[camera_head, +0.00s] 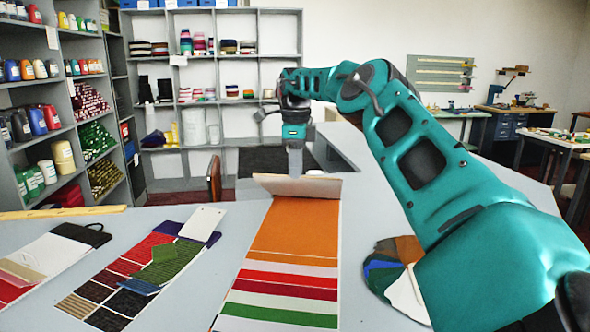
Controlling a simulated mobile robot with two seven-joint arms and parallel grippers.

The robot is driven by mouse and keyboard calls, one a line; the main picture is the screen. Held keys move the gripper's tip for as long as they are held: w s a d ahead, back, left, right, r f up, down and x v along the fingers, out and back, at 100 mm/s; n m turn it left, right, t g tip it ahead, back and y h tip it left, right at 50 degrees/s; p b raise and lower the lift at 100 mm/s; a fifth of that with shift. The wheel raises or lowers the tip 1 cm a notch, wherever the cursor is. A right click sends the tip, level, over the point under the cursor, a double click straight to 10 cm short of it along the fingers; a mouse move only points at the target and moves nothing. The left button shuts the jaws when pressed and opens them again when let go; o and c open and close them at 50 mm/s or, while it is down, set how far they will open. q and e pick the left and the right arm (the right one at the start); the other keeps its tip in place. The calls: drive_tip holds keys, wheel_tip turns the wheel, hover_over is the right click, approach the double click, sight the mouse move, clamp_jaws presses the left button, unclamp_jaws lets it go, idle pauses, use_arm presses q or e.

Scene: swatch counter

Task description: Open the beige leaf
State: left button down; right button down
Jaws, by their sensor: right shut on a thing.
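The beige leaf (310,187) is at the far end of a long swatch strip with an orange section (295,228) and red, white and green stripes. The leaf stands tilted up off the orange, curling at its top edge. My right gripper (295,172) points down from above and is shut on the leaf's far upper edge. The fingertips are partly hidden behind the leaf. My left gripper is not in view.
Other swatch sets lie on the grey counter (190,318): a red and green one (150,262) and a black and white one (50,258) to the left, a fanned one (388,262) to the right, partly behind my arm. A wooden ruler (62,212) lies far left.

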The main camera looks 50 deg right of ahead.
drive_tip(key=shift+d, duration=0.1)
idle(0.3)
drive_tip(key=c, duration=1.2)
unclamp_jaws()
drive_tip(key=shift+d+f, duration=0.1)
drive_tip(key=shift+c, duration=0.2)
